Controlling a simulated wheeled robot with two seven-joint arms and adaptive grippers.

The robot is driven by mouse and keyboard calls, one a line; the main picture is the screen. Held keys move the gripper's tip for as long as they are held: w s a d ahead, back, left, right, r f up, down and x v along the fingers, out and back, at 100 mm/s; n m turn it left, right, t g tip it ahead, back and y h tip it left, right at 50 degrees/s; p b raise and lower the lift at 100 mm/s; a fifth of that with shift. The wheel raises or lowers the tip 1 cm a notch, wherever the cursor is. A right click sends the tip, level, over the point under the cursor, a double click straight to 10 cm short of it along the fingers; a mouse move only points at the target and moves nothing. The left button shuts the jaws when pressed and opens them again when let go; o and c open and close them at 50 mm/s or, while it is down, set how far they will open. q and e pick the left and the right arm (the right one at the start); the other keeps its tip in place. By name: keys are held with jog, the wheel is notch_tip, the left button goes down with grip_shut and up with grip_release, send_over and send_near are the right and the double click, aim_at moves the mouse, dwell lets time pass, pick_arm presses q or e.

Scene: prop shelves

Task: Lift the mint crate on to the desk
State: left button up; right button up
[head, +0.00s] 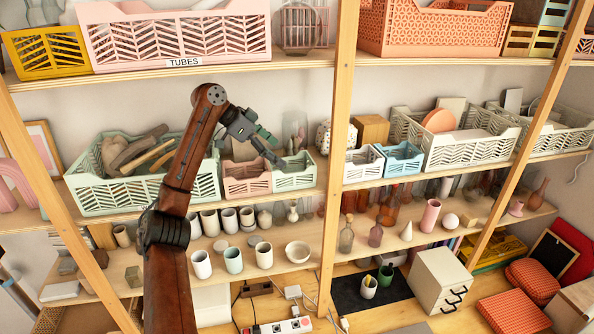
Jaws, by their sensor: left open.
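A large mint crate (115,198) stands on the middle shelf at the left, holding pieces of wood and stone-like lumps. My left arm crosses in front of its right part. A small pale mint crate (296,176) stands further right on the same shelf, against a small pink crate (247,181). My left gripper (271,147) is open and empty, just above and in front of the two small crates. Whether it touches either cannot be told. A wooden surface (296,277), perhaps the desk, shows at the bottom. My right gripper is not in view.
Wooden shelf posts (339,130) divide the bays. White (362,163) and blue (403,158) small crates stand right of the middle post. Cups and a bowl (298,252) crowd the shelf below. A power strip (279,327), a black mat (350,294) and a white drawer box (438,278) occupy the bottom surface.

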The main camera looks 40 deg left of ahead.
aim_at(296, 166)
pick_arm(q)
jog(key=x, duration=0.3)
jog(key=shift+w+p, duration=0.2)
jog(key=shift+p, duration=0.1)
jog(key=shift+w+d+f, duration=0.15)
jog(key=shift+d+f, duration=0.1)
jog(key=shift+f, duration=0.1)
jog(key=p+x, duration=0.2)
jog(key=x, duration=0.1)
jog(key=shift+d, duration=0.1)
jog(key=shift+w+d+f, duration=0.2)
jog(key=shift+w+f, duration=0.05)
jog(key=shift+f, duration=0.15)
jog(key=shift+s, duration=0.15)
jog(key=shift+c, duration=0.9)
jog(key=c, duration=0.5)
jog(key=shift+r, duration=0.1)
jog(key=c, duration=0.6)
jog(key=shift+o, duration=0.2)
